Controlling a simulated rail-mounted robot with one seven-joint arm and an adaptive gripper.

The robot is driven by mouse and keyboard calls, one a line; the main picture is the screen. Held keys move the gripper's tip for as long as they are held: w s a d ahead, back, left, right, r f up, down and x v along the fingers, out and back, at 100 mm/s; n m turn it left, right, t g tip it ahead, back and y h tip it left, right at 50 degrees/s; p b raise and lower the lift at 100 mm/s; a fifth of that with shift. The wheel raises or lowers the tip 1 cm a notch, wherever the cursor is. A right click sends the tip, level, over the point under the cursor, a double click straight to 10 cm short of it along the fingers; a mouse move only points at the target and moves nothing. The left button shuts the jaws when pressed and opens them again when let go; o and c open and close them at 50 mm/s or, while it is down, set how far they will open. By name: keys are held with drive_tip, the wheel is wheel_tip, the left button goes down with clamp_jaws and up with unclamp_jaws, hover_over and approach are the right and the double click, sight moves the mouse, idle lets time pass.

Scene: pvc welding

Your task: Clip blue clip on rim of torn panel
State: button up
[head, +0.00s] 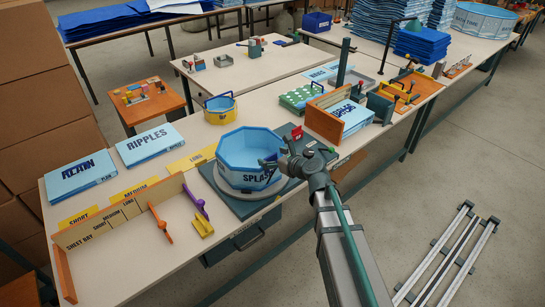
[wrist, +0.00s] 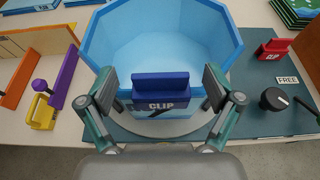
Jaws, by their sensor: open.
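The blue eight-sided pool (head: 246,155) stands on a round turntable, and its near wall carries the word SPLASH in the head view. It also shows in the wrist view (wrist: 160,35). The dark blue clip (wrist: 161,93), marked CLIP, appears to sit over the rim of the near panel (wrist: 125,98). A dark line, perhaps the tear, shows just below the clip. My gripper (wrist: 160,90) is open, with one finger on each side of the clip and a gap at both sides.
A red clip (wrist: 275,49) stands by a FREE label (wrist: 287,79), right of the pool. A black knob (wrist: 274,98) is on the teal base plate (wrist: 250,120). The sheet bay (head: 120,212) with orange and purple tools is left. A wooden rack (head: 325,118) stands behind right.

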drive_tip(key=v, duration=0.7)
drive_tip(key=shift+s, duration=0.15)
drive_tip(key=shift+d+r, duration=0.1)
drive_tip(key=shift+d, duration=0.05)
